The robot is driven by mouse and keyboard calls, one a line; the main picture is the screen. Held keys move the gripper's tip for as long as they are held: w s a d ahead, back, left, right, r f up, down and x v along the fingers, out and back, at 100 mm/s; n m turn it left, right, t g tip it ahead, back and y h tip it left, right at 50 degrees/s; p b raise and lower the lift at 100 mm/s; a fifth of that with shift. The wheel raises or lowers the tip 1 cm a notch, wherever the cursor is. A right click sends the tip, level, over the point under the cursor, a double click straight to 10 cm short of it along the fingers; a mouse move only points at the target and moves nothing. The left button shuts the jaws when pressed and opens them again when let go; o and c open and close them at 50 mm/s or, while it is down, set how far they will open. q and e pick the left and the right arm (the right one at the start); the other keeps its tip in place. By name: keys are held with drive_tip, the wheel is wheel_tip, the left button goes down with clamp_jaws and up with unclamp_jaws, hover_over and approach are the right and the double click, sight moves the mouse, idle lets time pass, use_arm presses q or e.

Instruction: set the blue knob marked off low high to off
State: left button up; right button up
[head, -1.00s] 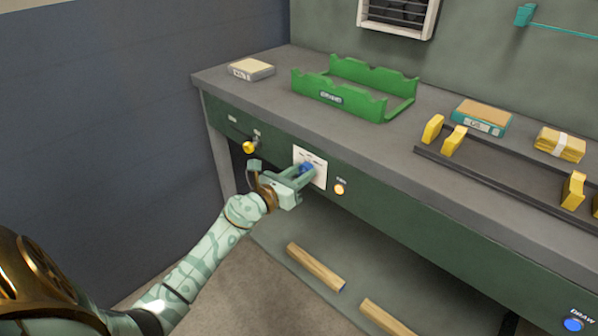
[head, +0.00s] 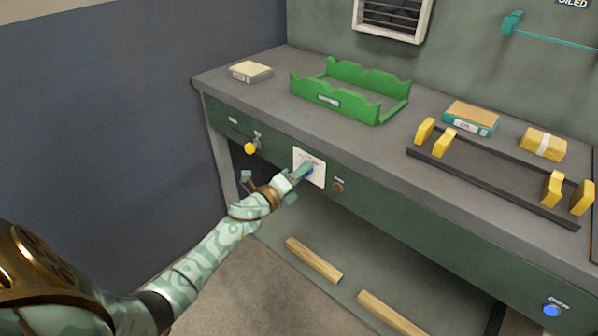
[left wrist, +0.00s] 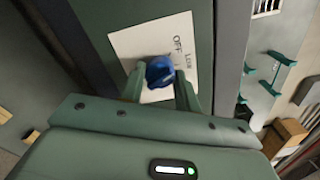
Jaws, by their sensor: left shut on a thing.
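The blue knob (left wrist: 160,72) sits on a white plate (left wrist: 128,44) on the green front of the bench; the plate also shows in the head view (head: 320,178). In the left wrist view the words OFF and LOW can be read above the knob; the rest of the marking is hidden. My left gripper (left wrist: 160,88) is shut on the knob, one finger on each side. In the head view the left gripper (head: 303,172) covers most of the knob. I cannot tell which mark the knob points to. My right gripper is not in view.
A yellow knob (head: 250,148) is left of the plate and a small dark lamp (head: 338,187) is right of it. A blue button (head: 551,311) is far right. A green cradle (head: 340,105) and boxes stand on the bench top. Wooden bars (head: 314,260) lie below.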

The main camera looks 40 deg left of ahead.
use_arm(q)
drive_tip(key=shift+n+p, duration=0.7)
drive_tip(key=shift+n, duration=1.3)
drive_tip(key=shift+a, duration=0.1)
drive_tip(key=o, duration=1)
drive_tip(key=shift+s, duration=0.15)
